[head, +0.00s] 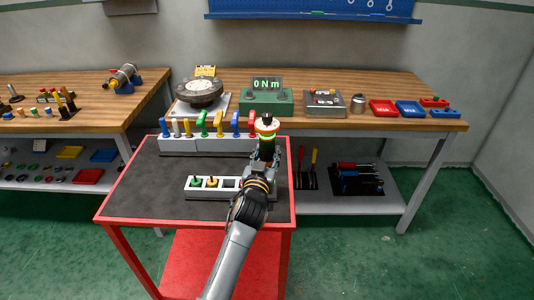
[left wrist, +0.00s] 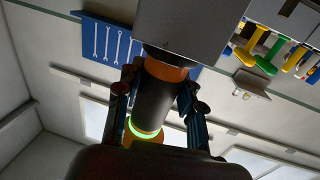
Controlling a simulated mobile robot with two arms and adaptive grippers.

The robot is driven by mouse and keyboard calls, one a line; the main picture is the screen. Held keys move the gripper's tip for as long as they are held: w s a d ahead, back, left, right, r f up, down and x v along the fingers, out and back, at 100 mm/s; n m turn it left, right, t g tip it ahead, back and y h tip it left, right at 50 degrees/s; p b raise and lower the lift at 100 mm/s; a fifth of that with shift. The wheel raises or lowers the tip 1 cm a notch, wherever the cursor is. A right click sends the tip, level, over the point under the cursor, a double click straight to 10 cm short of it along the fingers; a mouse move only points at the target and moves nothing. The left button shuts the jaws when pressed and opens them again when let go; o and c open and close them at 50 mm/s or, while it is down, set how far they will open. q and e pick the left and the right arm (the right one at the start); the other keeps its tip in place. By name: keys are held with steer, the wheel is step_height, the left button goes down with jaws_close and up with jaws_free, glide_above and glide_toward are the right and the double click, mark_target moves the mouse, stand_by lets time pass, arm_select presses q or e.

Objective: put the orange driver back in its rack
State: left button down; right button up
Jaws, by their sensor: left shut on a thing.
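The orange driver (head: 267,126) stands roughly upright in my left gripper (head: 262,165), above the right part of the red cart. It has a black body, orange bands and a green glowing ring. In the left wrist view the driver (left wrist: 153,100) sits between the two fingers of my left gripper (left wrist: 155,95), which are shut on it. A white rack (head: 187,194) with square slots lies on the cart; its right end is partly hidden by my gripper. A grey block (left wrist: 190,25) covers the driver's far end, so I cannot tell whether it is in a slot. My right gripper is out of view.
The rack holds a green piece (head: 196,182) and an orange-yellow piece (head: 212,182). A row of coloured T-handles stands in a long white holder (head: 180,146) behind it. The workbench (head: 340,85) carries a green torque meter (head: 266,98) and trays. The cart mat's front left (head: 145,195) is clear.

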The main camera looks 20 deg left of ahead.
arm_select(q)
steer(key=shift+f, duration=0.15)
stand_by(0.8)
steer(key=c, duration=0.8)
jaws_free()
steer(key=shift+o, duration=0.2)
steer(key=shift+s+f, duration=0.1)
steer(key=shift+f, duration=0.1)
steer(key=s+d, duration=0.1)
steer(key=s, duration=1.1)
steer(key=shift+d+r, duration=0.2)
steer(key=shift+d, duration=0.05)
steer(key=shift+w, duration=0.1)
